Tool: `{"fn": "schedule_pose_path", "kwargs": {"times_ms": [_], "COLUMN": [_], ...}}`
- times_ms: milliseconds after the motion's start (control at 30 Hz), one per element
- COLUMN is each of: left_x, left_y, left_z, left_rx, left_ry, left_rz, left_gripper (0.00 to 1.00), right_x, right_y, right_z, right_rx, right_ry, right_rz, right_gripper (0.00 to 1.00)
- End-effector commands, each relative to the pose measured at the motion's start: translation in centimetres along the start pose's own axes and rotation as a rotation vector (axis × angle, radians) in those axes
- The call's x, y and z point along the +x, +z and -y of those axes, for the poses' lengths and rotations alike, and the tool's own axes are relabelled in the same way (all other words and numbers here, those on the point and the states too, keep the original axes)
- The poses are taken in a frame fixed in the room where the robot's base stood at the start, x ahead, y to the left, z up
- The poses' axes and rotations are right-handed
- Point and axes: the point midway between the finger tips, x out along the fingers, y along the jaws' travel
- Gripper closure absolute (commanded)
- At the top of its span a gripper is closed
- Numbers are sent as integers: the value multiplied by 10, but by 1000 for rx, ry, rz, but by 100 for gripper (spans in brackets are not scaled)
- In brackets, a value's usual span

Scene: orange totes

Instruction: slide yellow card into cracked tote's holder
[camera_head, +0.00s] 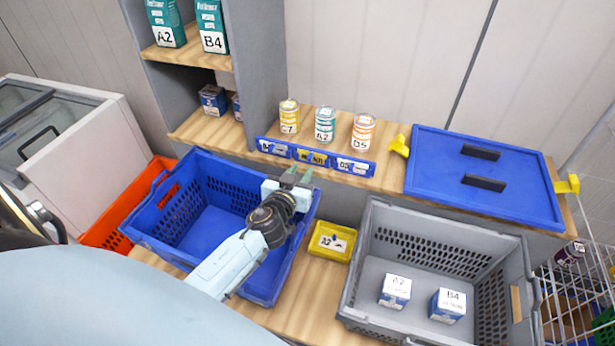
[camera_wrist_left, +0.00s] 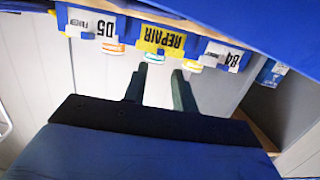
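The yellow card marked REPAIR (camera_head: 312,157) sits in the middle slot of a blue label rack (camera_head: 266,147) on the shelf edge. The card also shows upside down in the left wrist view (camera_wrist_left: 162,39), between cards marked D5 and B4. My left gripper (camera_head: 296,177) is above the right rim of the blue tote (camera_head: 185,238), just short of the rack. Its fingers (camera_wrist_left: 160,72) are apart with nothing between them, pointing toward the card. No crack or card holder can be made out on the blue tote or the grey tote (camera_head: 453,237). My right gripper is out of view.
Cans (camera_head: 325,124) stand behind the rack. A blue lid (camera_head: 470,205) lies right of them. A small yellow tray (camera_head: 322,251) sits between the totes. The grey tote holds two boxes (camera_head: 395,291). An orange tote (camera_head: 103,232) is at left, a wire basket (camera_head: 583,285) at right.

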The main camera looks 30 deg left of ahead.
Motion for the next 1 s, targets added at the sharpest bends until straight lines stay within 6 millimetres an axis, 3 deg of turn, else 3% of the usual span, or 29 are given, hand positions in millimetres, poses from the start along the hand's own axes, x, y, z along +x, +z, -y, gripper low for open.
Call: {"fn": "schedule_pose_path", "kwargs": {"times_ms": [500,967,1000], "left_x": [53,60,60], "left_y": [4,3,3], "left_z": [-2,-2,-2], "left_rx": [8,7,7], "left_ry": [2,2,2], "left_rz": [5,5,5], "left_gripper": [73,73,78], "right_x": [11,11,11], "right_y": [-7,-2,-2], "right_z": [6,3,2], "right_rx": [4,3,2], "right_ry": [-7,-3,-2], "right_rz": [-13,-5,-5], "right_gripper": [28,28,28]}}
